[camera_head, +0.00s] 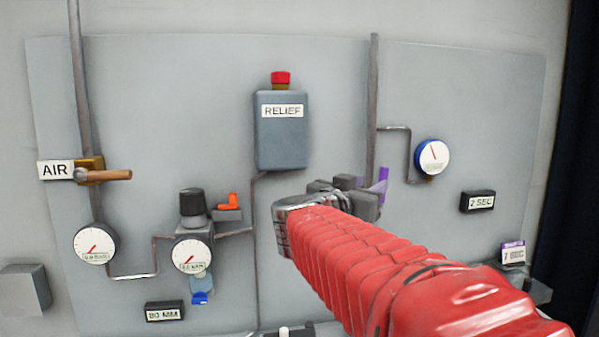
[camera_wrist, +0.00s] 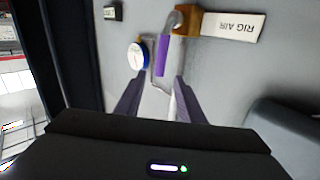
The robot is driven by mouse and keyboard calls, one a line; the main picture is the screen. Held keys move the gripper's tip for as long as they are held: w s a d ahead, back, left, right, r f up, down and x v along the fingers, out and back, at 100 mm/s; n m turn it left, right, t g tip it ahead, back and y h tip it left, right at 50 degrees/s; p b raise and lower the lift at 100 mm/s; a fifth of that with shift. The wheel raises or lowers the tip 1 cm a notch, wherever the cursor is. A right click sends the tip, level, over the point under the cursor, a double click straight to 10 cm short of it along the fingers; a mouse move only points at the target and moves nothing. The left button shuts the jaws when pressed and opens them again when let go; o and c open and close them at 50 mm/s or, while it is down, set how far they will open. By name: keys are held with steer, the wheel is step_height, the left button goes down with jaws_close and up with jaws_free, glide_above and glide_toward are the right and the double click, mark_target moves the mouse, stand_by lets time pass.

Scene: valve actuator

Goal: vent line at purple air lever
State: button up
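The purple air lever (camera_wrist: 162,56) hangs from a brass valve body (camera_wrist: 188,21) beside a white RIG AIR label (camera_wrist: 237,26) in the wrist view. In the head view, only part of the lever (camera_head: 383,179) shows behind my gripper (camera_head: 352,189). In the wrist view, my gripper (camera_wrist: 157,82) is open, its two dark fingers apart. The lever's free end lies in line with the gap between the fingertips. I see no contact, but cannot tell the exact depth. My gripper hides the valve body in the head view.
A blue-rimmed gauge (camera_head: 432,157) on a thin pipe is right of the lever. A grey RELIEF box (camera_head: 282,142) with a red button (camera_head: 281,78) is on the left. Further left are an AIR valve with an orange-brown lever (camera_head: 108,175) and two white gauges.

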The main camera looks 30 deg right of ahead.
steer(key=shift+d, duration=0.1)
steer(key=x, duration=1.3)
steer(key=shift+d, duration=0.25)
steer(key=shift+w+f, duration=0.1)
steer(key=shift+w, duration=0.05)
steer(key=shift+c, duration=0.7)
jaws_close()
